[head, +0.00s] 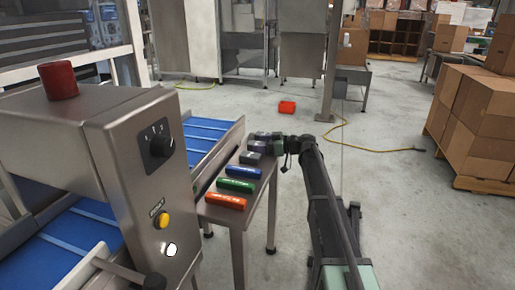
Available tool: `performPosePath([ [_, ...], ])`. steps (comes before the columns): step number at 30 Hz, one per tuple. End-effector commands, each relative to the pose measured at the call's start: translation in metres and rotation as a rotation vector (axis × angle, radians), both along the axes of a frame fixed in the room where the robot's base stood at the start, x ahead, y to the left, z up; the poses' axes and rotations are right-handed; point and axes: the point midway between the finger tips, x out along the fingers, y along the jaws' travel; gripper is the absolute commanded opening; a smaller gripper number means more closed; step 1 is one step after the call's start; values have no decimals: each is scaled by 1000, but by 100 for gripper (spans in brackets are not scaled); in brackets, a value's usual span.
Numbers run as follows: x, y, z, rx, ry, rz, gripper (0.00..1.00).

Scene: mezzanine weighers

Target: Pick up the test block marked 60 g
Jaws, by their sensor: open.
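Several test blocks lie in a row on a narrow steel stand. An orange-red block (226,201) is nearest, followed by a green block (236,185), a blue block (244,171) and a dark grey block (250,158). Their markings are too small to read, so I cannot tell which is the 60 g one. My gripper (266,140) is over the far end of the stand (247,213), beyond the blue block. It is open. Dark shapes around its fingers blend together, and I cannot tell whether it touches a block. Anything behind it is hidden.
A steel weigher cabinet (132,178) with a knob and yellow button stands left of the stand, beside a blue conveyor (205,130). Stacked cartons (480,120) are at right. Open floor lies right of the stand.

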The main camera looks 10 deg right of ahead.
Motion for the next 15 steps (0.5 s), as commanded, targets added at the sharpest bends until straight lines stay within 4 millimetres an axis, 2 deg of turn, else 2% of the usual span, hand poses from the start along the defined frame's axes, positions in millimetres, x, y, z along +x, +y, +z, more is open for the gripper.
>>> performPosePath([
  [1,0,0,0,0,0,0,73],
  [11,0,0,0,0,0,0,22],
  [15,0,0,0,0,0,0,21],
])
